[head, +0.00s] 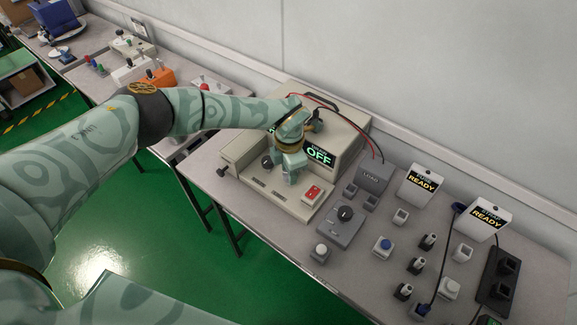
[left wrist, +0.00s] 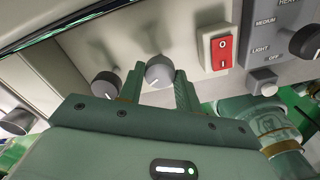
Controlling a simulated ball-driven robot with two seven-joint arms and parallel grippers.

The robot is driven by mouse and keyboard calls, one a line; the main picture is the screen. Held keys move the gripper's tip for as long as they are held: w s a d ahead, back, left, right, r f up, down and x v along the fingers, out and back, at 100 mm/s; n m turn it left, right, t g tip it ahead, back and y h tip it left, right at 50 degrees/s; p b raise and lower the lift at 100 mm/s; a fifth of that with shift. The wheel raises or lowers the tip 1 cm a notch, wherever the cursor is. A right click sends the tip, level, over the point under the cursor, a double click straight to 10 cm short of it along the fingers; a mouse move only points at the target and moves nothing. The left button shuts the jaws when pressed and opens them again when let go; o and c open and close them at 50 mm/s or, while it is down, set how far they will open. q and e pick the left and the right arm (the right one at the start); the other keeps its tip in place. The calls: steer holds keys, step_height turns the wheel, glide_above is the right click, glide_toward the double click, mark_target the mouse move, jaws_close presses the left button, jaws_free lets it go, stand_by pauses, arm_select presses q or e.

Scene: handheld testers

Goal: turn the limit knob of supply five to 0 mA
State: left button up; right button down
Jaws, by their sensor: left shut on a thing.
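The supply is a beige box (head: 345,143) on the bench, with a display (head: 320,155) reading OFF. My left gripper (head: 291,177) is at its front panel, pointing down. In the left wrist view the gripper (left wrist: 160,88) is shut on a grey knob (left wrist: 159,70), one finger on each side. The knob's white pointer line shows, but no scale or label can be read. A second grey knob (left wrist: 105,85) sits just left of the fingers. A red rocker switch (left wrist: 221,50) is to the right. My right gripper is not in view.
A grey box with a black dial (head: 345,213) stands right of the supply; its marks include MEDIUM, LIGHT and OFF. Two READY displays (head: 421,184) and several small buttons and plugs fill the bench's right side. Red and black cables (head: 350,122) cross the supply's top.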

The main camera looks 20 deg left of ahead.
arm_select(q)
steer(key=n+p, duration=0.3)
steer(key=n, duration=0.3)
steer(key=shift+r, duration=0.2)
steer(key=n+p, duration=0.1)
steer(key=n, duration=0.2)
steer(key=shift+n+p, duration=0.4)
steer(key=shift+w+f+n+p, duration=0.1)
steer(key=shift+n+p, duration=0.4)
steer(key=shift+n, duration=0.8)
steer(key=o, duration=1)
